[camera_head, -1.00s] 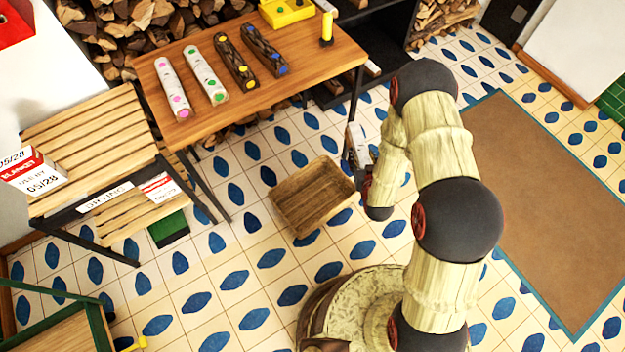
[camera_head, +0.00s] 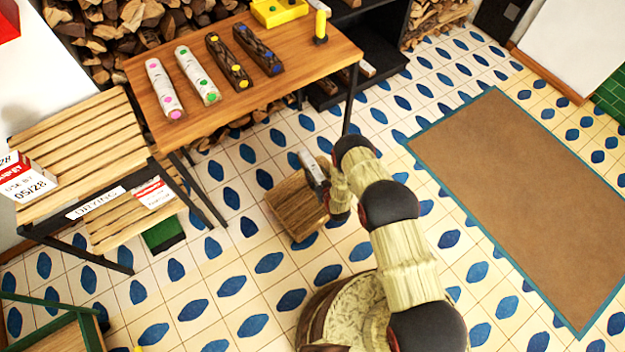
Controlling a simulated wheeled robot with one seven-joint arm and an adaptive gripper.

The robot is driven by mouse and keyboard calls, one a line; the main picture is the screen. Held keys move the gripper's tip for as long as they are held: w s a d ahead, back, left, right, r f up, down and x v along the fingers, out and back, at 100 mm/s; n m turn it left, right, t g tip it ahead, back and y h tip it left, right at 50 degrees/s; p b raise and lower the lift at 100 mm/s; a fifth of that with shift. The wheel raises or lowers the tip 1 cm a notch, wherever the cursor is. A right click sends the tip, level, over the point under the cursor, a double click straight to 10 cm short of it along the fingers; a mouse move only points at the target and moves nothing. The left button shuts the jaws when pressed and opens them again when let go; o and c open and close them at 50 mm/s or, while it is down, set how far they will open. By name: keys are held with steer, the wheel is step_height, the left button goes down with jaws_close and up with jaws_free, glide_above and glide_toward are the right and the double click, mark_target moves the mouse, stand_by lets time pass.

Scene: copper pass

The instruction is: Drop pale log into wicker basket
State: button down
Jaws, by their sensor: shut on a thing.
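The wicker basket (camera_head: 290,210) stands on the tiled floor in front of the table, its right part hidden by my arm. My gripper (camera_head: 314,174) is over the basket's far right edge, small and partly hidden by my own wrist. It is shut on a pale log (camera_head: 309,163), a short whitish-grey piece tilted above the basket. Two more pale logs lie on the table, one with pink dots (camera_head: 163,88) and one with green dots (camera_head: 198,75).
A slatted rack (camera_head: 75,150) stands left. The brown mat (camera_head: 525,190) at right is clear.

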steer(key=f, duration=0.1)
steer(key=a+f, duration=0.1)
steer(key=f, duration=0.1)
steer(key=shift+a+f, duration=0.3)
steer(key=shift+a, duration=0.05)
step_height(320, 180, down, 6)
steer(key=b, duration=0.4)
steer(key=shift+s, duration=0.1)
steer(key=c, duration=1.3)
jaws_free()
steer(key=shift+c, duration=0.2)
steer(key=o, duration=0.4)
steer(key=shift+c, duration=0.2)
steer(key=shift+o, duration=0.5)
steer(key=shift+s+f, duration=0.1)
steer(key=shift+s, duration=0.05)
steer(key=shift+s+d, duration=0.1)
